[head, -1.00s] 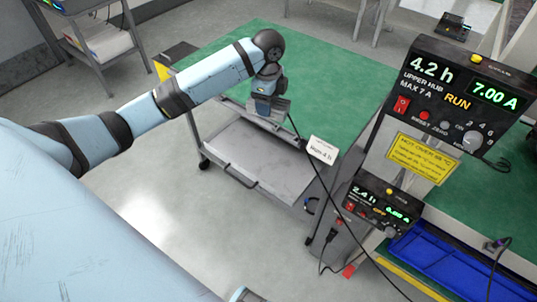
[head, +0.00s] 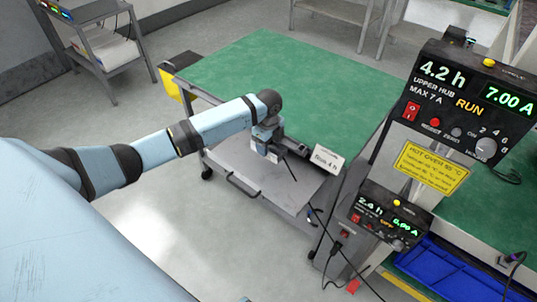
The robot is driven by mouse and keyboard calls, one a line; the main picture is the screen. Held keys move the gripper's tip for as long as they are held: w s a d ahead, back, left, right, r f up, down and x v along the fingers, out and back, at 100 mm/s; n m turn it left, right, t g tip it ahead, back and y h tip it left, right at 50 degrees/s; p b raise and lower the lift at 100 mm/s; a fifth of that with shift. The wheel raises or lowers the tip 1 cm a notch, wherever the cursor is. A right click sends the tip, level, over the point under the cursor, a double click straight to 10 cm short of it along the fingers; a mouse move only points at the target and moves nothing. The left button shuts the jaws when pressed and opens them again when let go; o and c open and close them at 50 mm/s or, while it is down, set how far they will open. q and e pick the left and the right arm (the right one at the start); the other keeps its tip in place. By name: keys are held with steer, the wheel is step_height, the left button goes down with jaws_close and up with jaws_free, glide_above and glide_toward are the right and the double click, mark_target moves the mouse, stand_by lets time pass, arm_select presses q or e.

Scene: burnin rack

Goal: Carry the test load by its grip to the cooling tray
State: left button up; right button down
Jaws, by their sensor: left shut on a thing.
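My left gripper (head: 267,148) is shut on the test load at the front edge of the green-topped bench, above a grey shelf. The wrist and fingers hide most of the load, and its outline is hard to make out. A black cable runs from beside the gripper down to the right. The grey metal shelf (head: 240,178) below the gripper has a raised rim and a handle. I cannot tell whether it is the cooling tray, or whether the load touches it. My right gripper is not in view.
A white card (head: 326,161) stands right of the gripper. The upper hub box (head: 462,105) reads 4.2 h, 7.00 A, RUN; a yellow hot warning sign (head: 432,168) and a smaller box (head: 391,216) are below it. The green bench top (head: 290,80) is largely clear. A blue bin (head: 450,270) is lower right.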

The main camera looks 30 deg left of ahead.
mark_target(268, 161)
arm_select(q)
steer(key=shift+f, duration=2.4)
steer(key=shift+f, duration=0.15)
steer(key=o, duration=1.1)
steer(key=shift+c, duration=0.2)
step_height(268, 161, up, 12)
steer(key=shift+r+p, duration=0.15)
steer(key=shift+p, duration=0.15)
